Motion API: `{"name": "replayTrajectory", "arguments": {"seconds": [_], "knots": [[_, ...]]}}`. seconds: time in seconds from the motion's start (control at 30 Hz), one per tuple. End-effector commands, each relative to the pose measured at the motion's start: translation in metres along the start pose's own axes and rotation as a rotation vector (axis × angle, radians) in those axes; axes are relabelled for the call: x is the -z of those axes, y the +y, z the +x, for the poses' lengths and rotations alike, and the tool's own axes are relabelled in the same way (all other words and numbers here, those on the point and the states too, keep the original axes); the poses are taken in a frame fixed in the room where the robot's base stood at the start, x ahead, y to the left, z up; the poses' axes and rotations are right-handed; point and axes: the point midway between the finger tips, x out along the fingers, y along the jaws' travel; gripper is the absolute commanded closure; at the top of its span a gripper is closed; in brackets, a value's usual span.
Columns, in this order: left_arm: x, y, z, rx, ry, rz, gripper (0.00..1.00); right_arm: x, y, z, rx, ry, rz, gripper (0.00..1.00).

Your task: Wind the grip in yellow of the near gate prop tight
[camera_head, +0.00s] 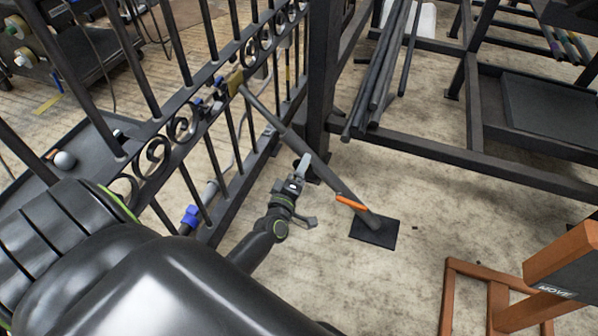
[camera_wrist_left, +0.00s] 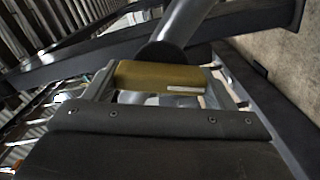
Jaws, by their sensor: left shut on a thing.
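The near gate prop (camera_head: 285,135) is a grey tube that slopes from the scroll gate (camera_head: 165,130) down to a dark square foot plate (camera_head: 374,232) on the floor. An orange band (camera_head: 350,202) sits on its lower part. My left gripper (camera_head: 303,164) is beside the tube's lower half. In the left wrist view, a yellow grip (camera_wrist_left: 160,77) lies between the two fingers, which are shut on it, with a grey tube just behind it. In the head view this grip is hidden at the gripper. My right gripper is not in view.
A dark gate post (camera_head: 322,80) stands behind the prop. A dark metal rack (camera_head: 425,150) with long bars fills the back right. An orange stand (camera_head: 560,270) is at the lower right. Bare concrete floor lies around the foot plate.

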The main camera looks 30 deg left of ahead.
Motion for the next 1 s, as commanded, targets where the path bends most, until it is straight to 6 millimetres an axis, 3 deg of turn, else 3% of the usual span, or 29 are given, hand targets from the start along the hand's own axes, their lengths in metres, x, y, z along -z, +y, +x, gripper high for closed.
{"name": "replayTrajectory", "arguments": {"seconds": [0.7,0.73,0.9,1.0], "knots": [[-0.0002,-0.0017,-0.0009,0.003,0.0,-0.081,0.45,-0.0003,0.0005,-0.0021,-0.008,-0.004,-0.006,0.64],[-0.0002,-0.0018,-0.001,0.003,0.0,-0.081,0.21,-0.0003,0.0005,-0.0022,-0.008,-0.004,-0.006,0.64],[-0.0001,-0.0014,-0.0007,0.002,0.0,-0.08,0.01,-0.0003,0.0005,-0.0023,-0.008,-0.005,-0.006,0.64],[-0.0001,-0.0011,-0.0005,0.002,0.0,-0.08,0.01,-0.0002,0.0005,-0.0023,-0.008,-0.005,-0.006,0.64]]}}
